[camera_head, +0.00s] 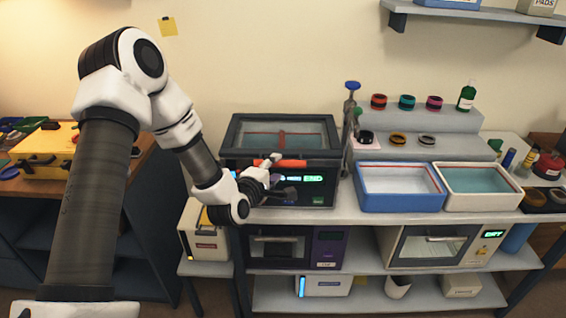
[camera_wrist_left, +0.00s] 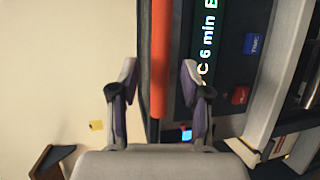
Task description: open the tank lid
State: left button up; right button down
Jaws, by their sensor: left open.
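The tank (camera_head: 325,180) is a dark box on the grey bench, with a lit display on its front. Its lid (camera_head: 310,133) has a dark frame around a clear pane and lies flat and shut on top. An orange handle bar (camera_head: 293,163) runs along the lid's front edge. My left gripper (camera_head: 279,173) is at the tank's front by this bar, with its fingers open. In the left wrist view the orange bar (camera_wrist_left: 160,60) passes between the two open fingertips (camera_wrist_left: 160,75); I cannot tell whether they touch it. My right gripper is not in view.
A blue tray (camera_head: 400,205) and a cream tray (camera_head: 480,203) of liquid stand right of the tank. A metal stand (camera_head: 348,130) rises close to the tank's right side. Stepped shelves (camera_head: 450,147) hold coloured rings. A yellow case (camera_head: 45,153) sits at the left.

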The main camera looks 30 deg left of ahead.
aim_at(279, 164)
pick_arm(q)
jog(key=x, duration=0.3)
jog(key=shift+d+r, duration=0.1)
jog(key=shift+d, duration=0.1)
jog(key=shift+w+a+f+p, duration=0.25)
jog(key=shift+w+a+p, duration=0.05)
jog(key=shift+w, duration=0.1)
jog(key=shift+d+r, duration=0.1)
grip_shut()
jog(key=shift+r, duration=0.15)
